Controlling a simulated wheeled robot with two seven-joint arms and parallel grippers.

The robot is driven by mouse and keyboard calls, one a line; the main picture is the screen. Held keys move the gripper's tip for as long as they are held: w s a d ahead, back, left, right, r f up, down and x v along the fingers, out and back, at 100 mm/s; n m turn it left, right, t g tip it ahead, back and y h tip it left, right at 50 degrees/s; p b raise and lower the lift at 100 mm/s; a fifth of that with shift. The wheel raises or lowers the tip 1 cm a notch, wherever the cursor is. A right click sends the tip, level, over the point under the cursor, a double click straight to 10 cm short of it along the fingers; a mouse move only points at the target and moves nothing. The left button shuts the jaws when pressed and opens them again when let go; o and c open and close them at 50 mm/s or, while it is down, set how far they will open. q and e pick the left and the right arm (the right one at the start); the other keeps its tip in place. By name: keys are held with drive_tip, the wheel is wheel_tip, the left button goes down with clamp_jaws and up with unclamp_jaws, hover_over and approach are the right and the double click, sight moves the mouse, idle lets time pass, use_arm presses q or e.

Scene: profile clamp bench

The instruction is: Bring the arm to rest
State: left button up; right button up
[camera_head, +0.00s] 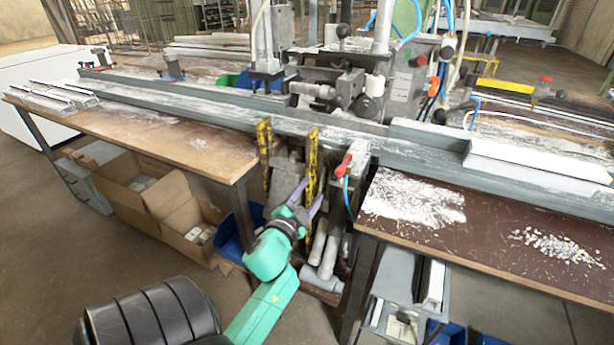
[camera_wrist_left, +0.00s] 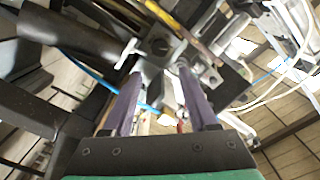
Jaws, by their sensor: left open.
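My left arm (camera_head: 264,300), green, comes in from the bottom of the head view and reaches up to the gap between the two bench tops. My left gripper (camera_head: 310,192) has purple-grey fingers and points up toward the machine's lower frame. In the left wrist view the two fingers (camera_wrist_left: 160,78) stand apart with nothing held between them. Metal rods and machine parts show beyond the fingertips. Whether the fingers touch any of these parts I cannot tell. My right gripper is in neither view.
Yellow-black striped uprights (camera_head: 312,160) and a red lever (camera_head: 343,166) stand close to the gripper. The left bench (camera_head: 200,148) and right bench (camera_head: 480,255) flank it. Cardboard boxes (camera_head: 190,215) and a blue bin (camera_head: 232,240) sit below.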

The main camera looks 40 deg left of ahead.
use_arm(q)
drive_tip(key=shift+v, duration=1)
drive_tip(key=s+d+f+n+g+h+p, duration=0.1)
drive_tip(key=s+d+f+g+p, duration=0.15)
drive_tip(key=f, duration=0.75)
drive_tip(key=s+d+f+g+h+p, duration=0.1)
drive_tip(key=d+f+g+h, duration=0.15)
drive_tip(key=f, duration=0.75)
drive_tip(key=s+d+f+n+g+h+p, duration=0.1)
drive_tip(key=s+d+f+g, duration=0.15)
drive_tip(key=f, duration=0.75)
drive_tip(key=s+d+f+g+p, duration=0.1)
drive_tip(key=s+f+g, duration=0.1)
drive_tip(key=s+f, duration=0.3)
drive_tip(key=s+d+f+n+g+h+p, duration=0.1)
drive_tip(key=s+f, duration=0.4)
drive_tip(key=s, duration=0.7)
drive_tip(key=s+d+f+g+p, duration=0.1)
drive_tip(key=s+d+f+g, duration=0.2)
drive_tip(key=s, duration=0.6)
wheel_tip(320, 180, down, 3)
drive_tip(key=shift+s+d+r+g, duration=0.2)
drive_tip(key=shift+d+g, duration=0.05)
drive_tip(key=shift+g, duration=1)
